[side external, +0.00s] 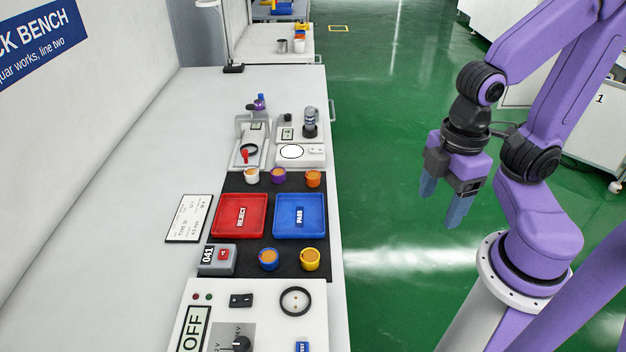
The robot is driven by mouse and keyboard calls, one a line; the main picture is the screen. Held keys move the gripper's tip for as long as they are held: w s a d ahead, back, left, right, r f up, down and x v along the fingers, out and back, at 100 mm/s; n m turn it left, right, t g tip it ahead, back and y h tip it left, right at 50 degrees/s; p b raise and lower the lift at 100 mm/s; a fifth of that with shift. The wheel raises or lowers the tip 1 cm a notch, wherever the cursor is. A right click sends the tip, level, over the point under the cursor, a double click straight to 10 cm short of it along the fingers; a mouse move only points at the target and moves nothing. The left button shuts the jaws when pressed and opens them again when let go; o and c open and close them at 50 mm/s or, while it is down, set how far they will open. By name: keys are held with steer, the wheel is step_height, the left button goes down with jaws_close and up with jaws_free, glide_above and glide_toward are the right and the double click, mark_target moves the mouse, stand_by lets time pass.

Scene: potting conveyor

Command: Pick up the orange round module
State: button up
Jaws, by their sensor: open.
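The orange round module (313,179) is a small cup-shaped piece standing on the black mat (289,260), behind the blue PASS tray (301,234) and near the bench's right edge. A purple module (278,175) and a white module (251,175) stand in a row to its left. A blue module (268,259) and a yellow module (310,259) stand in front of the trays. My gripper (441,208) hangs over the green floor to the right of the bench, well apart from the orange module. It is open and empty, fingers pointing down.
The red REJECT tray (213,232) lies left of the PASS tray. A grey counter box (217,260) sits at front left, with a control panel (266,331) nearer. Small test fixtures (254,143) stand behind the modules. The bench's back left surface is clear.

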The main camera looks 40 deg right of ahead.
steer(key=w+a+f+n+t+h, duration=0.15)
steer(key=w+h, duration=0.25)
steer(key=w, duration=0.4)
steer(key=w+a+f+n+t+h, duration=0.1)
steer(key=w+a+f+n+h, duration=0.2)
steer(key=w, duration=0.6)
steer(key=n+t+h, duration=0.3)
steer(key=n+h, duration=0.2)
steer(key=n, duration=0.1)
glide_toward(314, 176)
steer(key=x, duration=0.9)
steer(key=shift+w, duration=0.1)
steer(key=c, duration=1.1)
